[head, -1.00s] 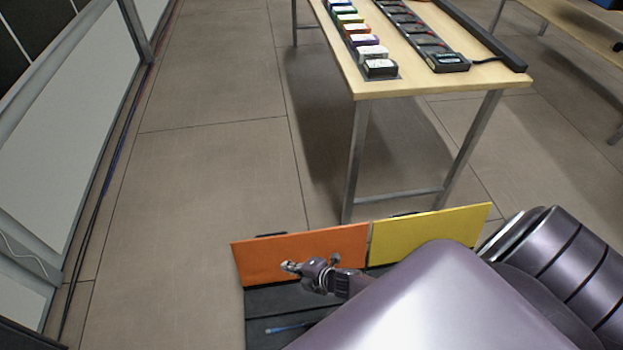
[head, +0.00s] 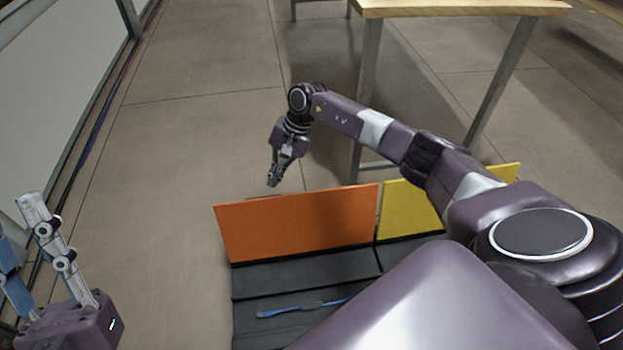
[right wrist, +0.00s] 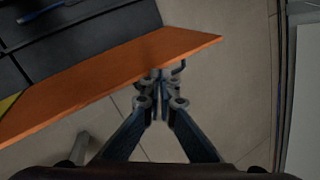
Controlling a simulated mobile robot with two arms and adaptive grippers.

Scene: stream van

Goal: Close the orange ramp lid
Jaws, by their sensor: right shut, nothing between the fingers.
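The orange lid (head: 298,223) stands upright, open, along the far edge of a dark grey ramp box (head: 280,277) in the head view. The lid also crosses the right wrist view (right wrist: 110,80) as a slanted orange panel. My right gripper (head: 273,182) is shut and empty, pointing down on the far side of the lid near its top edge. In the right wrist view its fingertips (right wrist: 160,78) appear beside the lid's edge; I cannot tell if they touch it. My left gripper (head: 22,222) is open and empty at the lower left, away from the lid.
A yellow lid (head: 405,208) stands upright to the right of the orange one, partly behind my right arm. A blue cable-like item (head: 290,310) lies in the box. A wooden table (head: 460,7) stands beyond. The floor (head: 190,150) left of the box is clear.

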